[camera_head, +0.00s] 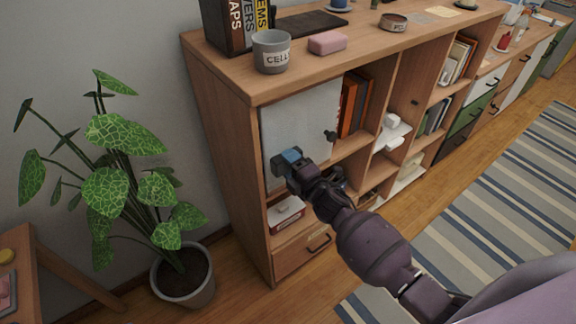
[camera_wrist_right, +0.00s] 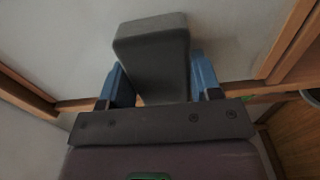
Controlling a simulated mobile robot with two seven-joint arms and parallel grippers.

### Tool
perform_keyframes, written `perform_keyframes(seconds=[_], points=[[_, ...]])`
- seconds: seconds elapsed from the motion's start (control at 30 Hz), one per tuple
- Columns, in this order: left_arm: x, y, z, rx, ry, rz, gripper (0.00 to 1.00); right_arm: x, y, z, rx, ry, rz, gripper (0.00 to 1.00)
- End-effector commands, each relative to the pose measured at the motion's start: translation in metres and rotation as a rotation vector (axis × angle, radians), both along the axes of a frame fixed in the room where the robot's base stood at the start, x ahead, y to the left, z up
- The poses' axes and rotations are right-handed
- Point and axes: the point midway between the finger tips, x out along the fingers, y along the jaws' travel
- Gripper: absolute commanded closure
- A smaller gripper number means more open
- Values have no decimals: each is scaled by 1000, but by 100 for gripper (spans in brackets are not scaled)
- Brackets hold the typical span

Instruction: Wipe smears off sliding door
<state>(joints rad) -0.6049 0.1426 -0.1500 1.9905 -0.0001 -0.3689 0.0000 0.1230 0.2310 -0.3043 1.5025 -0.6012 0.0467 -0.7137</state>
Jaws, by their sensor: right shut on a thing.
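The sliding door (camera_head: 300,110) is a pale panel covering the upper left bay of the wooden shelf unit, with a dark knob (camera_head: 330,135) near its right edge. I cannot make out smears on it. My right gripper (camera_head: 289,160) is at the door's lower left part. In the right wrist view its blue fingers (camera_wrist_right: 160,85) are shut on a dark grey block (camera_wrist_right: 152,48), with a pale surface behind it. Whether the block touches the door I cannot tell. My left gripper is not in view.
The wooden shelf unit (camera_head: 225,115) carries a grey mug (camera_head: 271,52), a pink block (camera_head: 328,42) and books (camera_head: 236,22) on top. A potted plant (camera_head: 183,275) stands on the floor at its left. A striped rug (camera_head: 480,215) lies at the right.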

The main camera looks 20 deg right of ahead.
Motion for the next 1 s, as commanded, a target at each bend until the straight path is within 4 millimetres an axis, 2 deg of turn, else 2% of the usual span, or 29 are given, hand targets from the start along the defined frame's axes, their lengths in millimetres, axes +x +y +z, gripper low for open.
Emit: perform_keyframes(seconds=[0.47,0.73,1.0], points=[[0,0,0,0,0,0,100,9,-30,0,0,0,-1,61],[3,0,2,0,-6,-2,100,10,-26,0,1,0,0,61],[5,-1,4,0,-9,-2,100,4,-7,0,0,-1,0,61]])
